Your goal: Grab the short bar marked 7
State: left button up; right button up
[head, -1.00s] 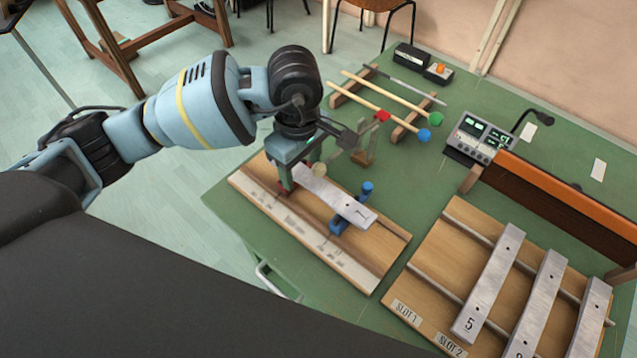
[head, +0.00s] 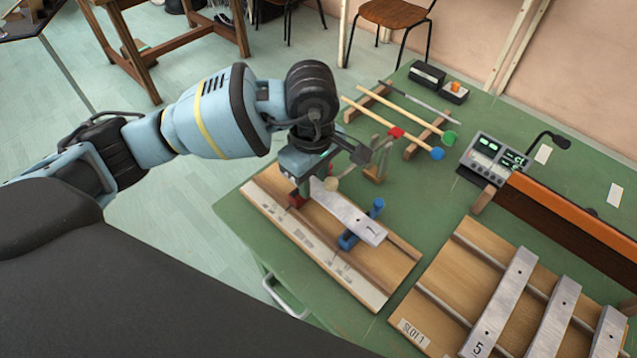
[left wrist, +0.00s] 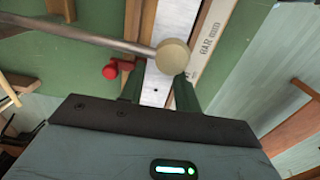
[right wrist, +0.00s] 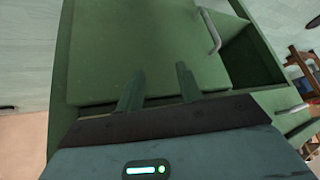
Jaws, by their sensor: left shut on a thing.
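The short silver bar marked 7 (head: 350,217) lies over the wooden fixture board (head: 381,270), across a blue clamp (head: 376,208). Its numbered end points toward the lower right of the head view. My left gripper (head: 304,184) is shut on the bar's far-left end. In the left wrist view the bar (left wrist: 176,28) runs between the two fingers (left wrist: 160,92). A cream mallet head (left wrist: 172,57) covers part of it there. I cannot tell whether the bar touches its supports. My right gripper (right wrist: 160,86) is open and empty, facing green furniture.
A rack with bar 5 (head: 500,300) and other bars stands at the right. Mallets with blue (head: 437,153) and green heads lie on supports behind. A grey meter (head: 490,160) stands beyond. A metal handle (head: 285,300) juts from the table's front.

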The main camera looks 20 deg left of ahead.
pick_arm(q)
jog(key=shift+r, duration=0.7)
jog(key=s+a, duration=0.3)
jog(key=s, duration=0.5)
jog(key=s+a+b, duration=0.1)
jog(key=s+a, duration=0.2)
jog(key=s, duration=0.6)
